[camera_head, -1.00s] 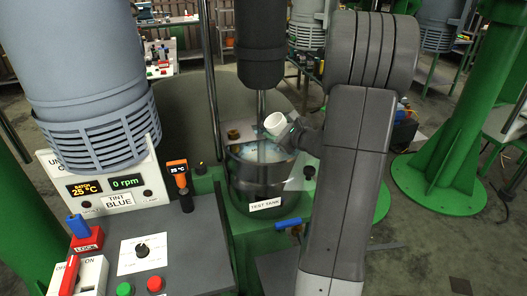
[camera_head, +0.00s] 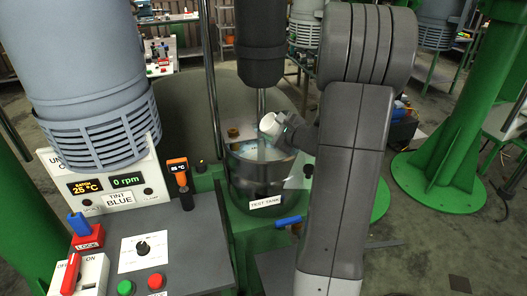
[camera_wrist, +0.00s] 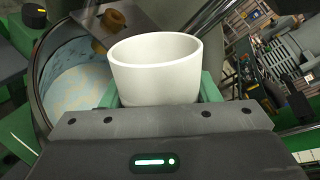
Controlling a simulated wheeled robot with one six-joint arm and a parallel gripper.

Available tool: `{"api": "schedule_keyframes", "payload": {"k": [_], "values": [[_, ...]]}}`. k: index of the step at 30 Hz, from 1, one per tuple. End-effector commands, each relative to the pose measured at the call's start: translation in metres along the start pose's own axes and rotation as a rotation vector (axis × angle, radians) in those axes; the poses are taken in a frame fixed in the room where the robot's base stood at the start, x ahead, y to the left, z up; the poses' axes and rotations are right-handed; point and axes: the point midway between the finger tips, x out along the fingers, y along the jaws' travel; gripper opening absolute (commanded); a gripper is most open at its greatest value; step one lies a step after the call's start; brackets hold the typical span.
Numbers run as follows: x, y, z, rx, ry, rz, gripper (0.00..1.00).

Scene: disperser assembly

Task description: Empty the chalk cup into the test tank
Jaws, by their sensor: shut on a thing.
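The white chalk cup (camera_head: 268,124) is tilted over the upper part of the test tank, its mouth toward the left. My gripper (camera_head: 284,130) is shut on it from the right. In the wrist view the cup (camera_wrist: 155,80) sits between the green fingers, and I see its rim and pale inner wall. Whether chalk is left in it I cannot tell. The dark round test tank (camera_head: 258,178) stands below, open at the top and labelled in front. In the wrist view its pale bluish contents (camera_wrist: 80,95) show left of the cup.
A vertical shaft (camera_head: 261,102) comes down into the tank from the dark motor housing (camera_head: 261,45), close to the cup. A control panel (camera_head: 150,250) stands at left. A blue-handled valve (camera_head: 288,221) sits at the tank's lower right.

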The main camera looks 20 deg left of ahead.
Motion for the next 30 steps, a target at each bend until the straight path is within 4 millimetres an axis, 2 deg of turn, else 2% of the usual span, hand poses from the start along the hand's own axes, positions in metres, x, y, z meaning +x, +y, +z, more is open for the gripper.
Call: {"api": "schedule_keyframes", "payload": {"k": [30], "values": [[0.0016, 0.0039, -0.0053, -0.128, 0.052, 0.0, 0.29]]}}
